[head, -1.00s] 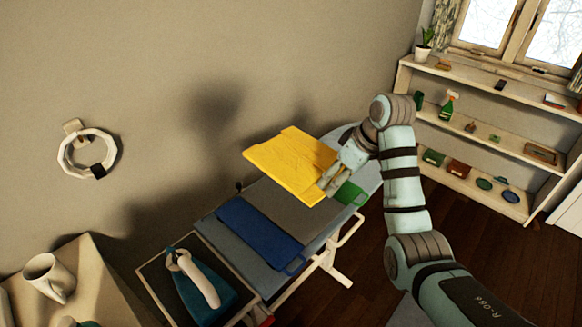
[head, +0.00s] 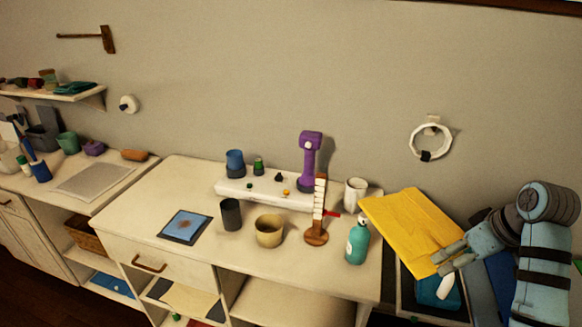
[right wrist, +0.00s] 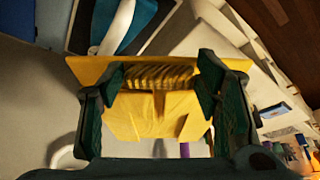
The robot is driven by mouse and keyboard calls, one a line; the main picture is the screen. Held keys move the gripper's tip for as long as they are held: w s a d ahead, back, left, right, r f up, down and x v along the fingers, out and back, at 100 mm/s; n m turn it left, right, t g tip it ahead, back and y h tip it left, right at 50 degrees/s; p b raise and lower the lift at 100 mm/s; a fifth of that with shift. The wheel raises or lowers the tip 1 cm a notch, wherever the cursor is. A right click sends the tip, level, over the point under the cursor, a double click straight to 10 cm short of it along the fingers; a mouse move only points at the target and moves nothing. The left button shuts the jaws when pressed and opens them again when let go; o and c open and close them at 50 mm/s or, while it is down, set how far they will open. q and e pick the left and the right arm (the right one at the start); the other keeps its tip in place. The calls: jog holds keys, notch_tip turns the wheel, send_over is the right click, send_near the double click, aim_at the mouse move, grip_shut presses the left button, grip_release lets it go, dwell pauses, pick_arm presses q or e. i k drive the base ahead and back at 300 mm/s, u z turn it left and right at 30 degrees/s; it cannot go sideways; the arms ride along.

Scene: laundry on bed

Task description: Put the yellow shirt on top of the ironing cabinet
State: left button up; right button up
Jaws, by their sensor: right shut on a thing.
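The folded yellow shirt (head: 405,225) is held up in the air by my right gripper (head: 445,262), which is shut on its near edge in the head view. It also shows between the fingers in the right wrist view (right wrist: 155,115). The shirt appears just right of a white cabinet (head: 240,275) with a drawer and open shelves, in front of the wall. I cannot tell for certain whether this is the ironing cabinet. The ironing board is mostly hidden behind the shirt and my right arm. My left gripper is not in view.
The cabinet top carries a teal bottle (head: 357,241), a wooden stand (head: 317,236), a white mug (head: 355,192), a beige bowl (head: 269,231), a dark cup (head: 231,213), a framed picture (head: 185,227) and a purple device (head: 309,160). An iron (head: 437,290) lies beneath the shirt.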

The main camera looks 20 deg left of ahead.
aim_at(159, 193)
jog(key=z, duration=0.75)
jog(key=k, duration=0.2)
jog(key=u, duration=2.5)
jog(key=i, duration=1.7)
